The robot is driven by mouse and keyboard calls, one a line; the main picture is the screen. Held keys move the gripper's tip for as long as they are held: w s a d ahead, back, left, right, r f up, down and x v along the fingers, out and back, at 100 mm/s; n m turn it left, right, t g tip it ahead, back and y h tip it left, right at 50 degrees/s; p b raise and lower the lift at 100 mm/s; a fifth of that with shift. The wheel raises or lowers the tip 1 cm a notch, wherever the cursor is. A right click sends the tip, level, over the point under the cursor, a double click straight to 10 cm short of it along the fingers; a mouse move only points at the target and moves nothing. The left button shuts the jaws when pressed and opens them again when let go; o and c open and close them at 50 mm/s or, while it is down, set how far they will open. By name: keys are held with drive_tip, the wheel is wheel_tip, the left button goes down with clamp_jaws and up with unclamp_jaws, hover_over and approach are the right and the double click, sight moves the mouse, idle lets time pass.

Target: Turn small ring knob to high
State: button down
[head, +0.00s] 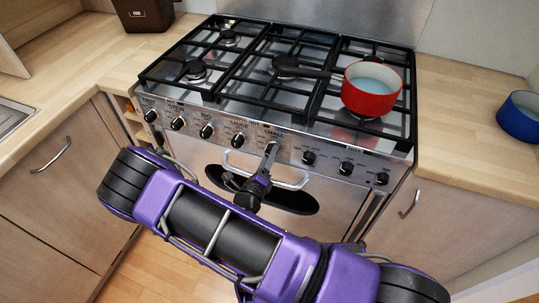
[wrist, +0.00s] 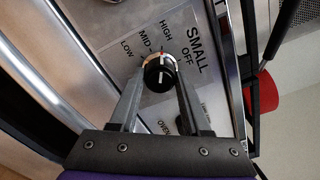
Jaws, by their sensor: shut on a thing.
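The small ring knob (wrist: 161,74) is black with a silver skirt. It sits on the cooker's panel among the labels LOW, MID, HIGH, OFF and SMALL in the wrist view. A white line on its face runs roughly upright in that view, and a small orange-red mark shows at its upper edge. I cannot tell its exact setting. My gripper (wrist: 159,82) has one finger on each side of the knob and is shut on it. In the head view my gripper (head: 269,158) reaches the front panel at the SMALL label, largely covering the knob.
Several other black knobs, such as one to the right (head: 308,158), line the panel. Below is an oven door handle (head: 290,183). A red pan (head: 371,92) stands on the right of the hob, and a blue pot (head: 521,117) on the right worktop.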

idle(0.4)
drive_tip(key=shift+c, duration=1.8)
unclamp_jaws()
drive_tip(key=v, duration=1.7)
drive_tip(key=shift+s, duration=0.2)
drive_tip(key=shift+a+r, duration=0.1)
drive_tip(key=shift+r, duration=0.05)
